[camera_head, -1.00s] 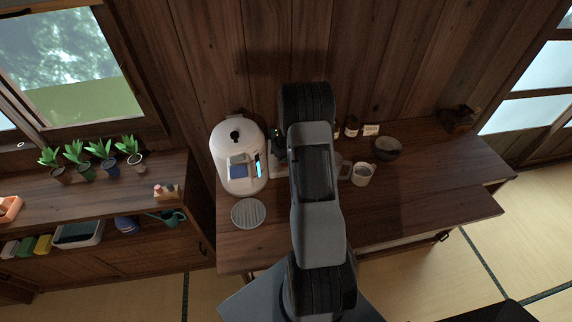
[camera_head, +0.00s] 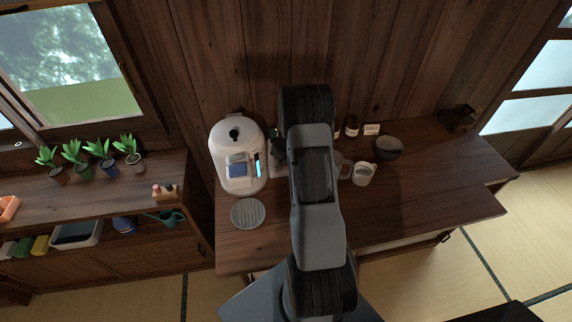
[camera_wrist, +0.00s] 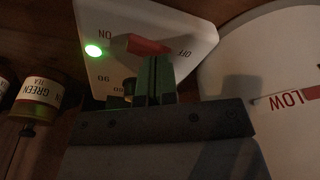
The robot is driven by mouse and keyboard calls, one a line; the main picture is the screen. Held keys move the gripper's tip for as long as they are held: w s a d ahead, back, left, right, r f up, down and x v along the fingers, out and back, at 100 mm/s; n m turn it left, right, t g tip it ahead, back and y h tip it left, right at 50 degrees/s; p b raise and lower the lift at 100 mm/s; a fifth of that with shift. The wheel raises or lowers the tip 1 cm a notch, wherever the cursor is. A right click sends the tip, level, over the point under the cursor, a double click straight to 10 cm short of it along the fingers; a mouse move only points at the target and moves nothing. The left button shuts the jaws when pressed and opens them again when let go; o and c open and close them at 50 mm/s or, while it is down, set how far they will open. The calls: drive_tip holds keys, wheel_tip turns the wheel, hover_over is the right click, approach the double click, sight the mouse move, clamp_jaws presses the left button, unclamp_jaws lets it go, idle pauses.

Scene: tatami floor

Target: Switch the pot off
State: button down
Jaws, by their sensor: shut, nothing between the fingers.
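The white pot (camera_head: 226,187) stands on the wooden table, left of my arm. In the wrist view, a white panel (camera_wrist: 197,27) fills the upper middle, upside down, with ON, OFF and numbers printed on it. A green light (camera_wrist: 93,50) glows by ON. A red switch (camera_wrist: 148,46) lies between ON and OFF. My gripper (camera_wrist: 156,66) is shut and empty, its dark green fingertips just below the red switch; I cannot tell if they touch. A large white round body (camera_wrist: 238,62) with a red LOW mark is at the right. In the head view my arm hides most of the gripper.
A round grey trivet (camera_head: 247,213) lies in front of the pot. A mug (camera_head: 363,175) and a dark bowl (camera_head: 388,149) stand right of my arm. In the wrist view, a green tea jar (camera_wrist: 40,92) is at the left.

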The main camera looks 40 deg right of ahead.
drive_tip(key=shift+f+b, duration=0.35)
drive_tip(key=shift+f, duration=0.05)
drive_tip(key=shift+r, duration=0.15)
drive_tip(key=shift+r+p, duration=1.65)
drive_tip(key=shift+r, duration=1.75)
drive_tip(key=shift+s+m, duration=0.1)
drive_tip(key=shift+m, duration=0.2)
drive_tip(key=s+a+r+t, duration=0.3)
drive_tip(key=s+a+r, duration=1.7)
drive_tip(key=a+r, duration=0.3)
drive_tip(key=shift+a, duration=0.65)
